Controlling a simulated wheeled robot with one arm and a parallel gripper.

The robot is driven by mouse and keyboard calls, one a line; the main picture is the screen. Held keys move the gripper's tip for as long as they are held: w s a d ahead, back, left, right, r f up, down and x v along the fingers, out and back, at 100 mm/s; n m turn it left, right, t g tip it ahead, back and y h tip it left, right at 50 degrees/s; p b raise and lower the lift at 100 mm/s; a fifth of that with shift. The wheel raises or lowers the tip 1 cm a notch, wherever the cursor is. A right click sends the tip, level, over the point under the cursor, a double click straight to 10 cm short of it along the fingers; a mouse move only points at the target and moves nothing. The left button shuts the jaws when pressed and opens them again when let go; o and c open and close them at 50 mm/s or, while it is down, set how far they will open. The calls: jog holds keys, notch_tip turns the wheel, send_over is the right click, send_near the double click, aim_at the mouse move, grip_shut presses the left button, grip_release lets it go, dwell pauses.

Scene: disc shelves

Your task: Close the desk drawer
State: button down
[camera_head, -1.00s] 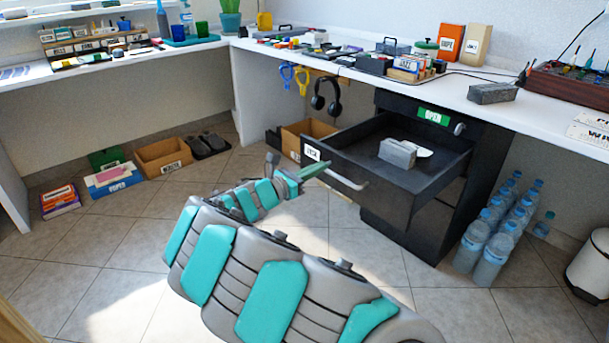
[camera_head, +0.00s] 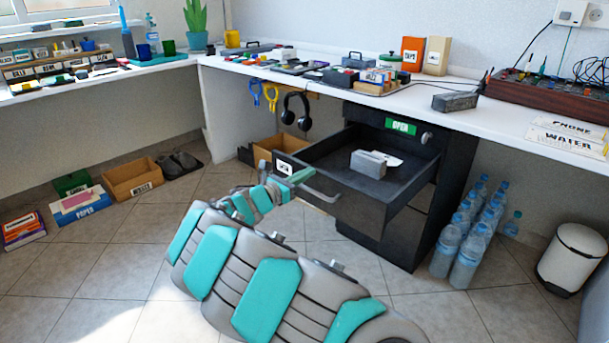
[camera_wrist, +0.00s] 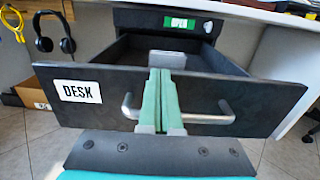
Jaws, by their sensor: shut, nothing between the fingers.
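The desk drawer (camera_head: 365,184) is dark grey and stands pulled out of its cabinet under the white desk. Its front panel (camera_wrist: 270,108) faces me in the wrist view, with a "DESK" label (camera_wrist: 79,92) and a silver bar handle (camera_wrist: 205,119). A grey block (camera_head: 369,163) and a white item lie inside. My gripper (camera_head: 303,177) is shut and empty, its green fingers in front of the drawer front by the handle. In the wrist view the fingers (camera_wrist: 160,100) cover the middle of the handle and panel; I cannot tell whether they touch.
Water bottles (camera_head: 463,245) stand right of the cabinet, with a white bin (camera_head: 573,256) beyond. Headphones (camera_head: 297,110) hang under the desk left of the drawer. Cardboard boxes (camera_head: 134,180) sit along the left wall. The tiled floor in front is clear.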

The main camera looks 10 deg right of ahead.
jog(key=p+x, duration=0.2)
jog(key=x, duration=3.1)
jog(key=shift+w+d, duration=0.15)
jog(key=shift+d, duration=0.1)
jog(key=shift+f, duration=0.1)
jog(key=shift+a, duration=0.15)
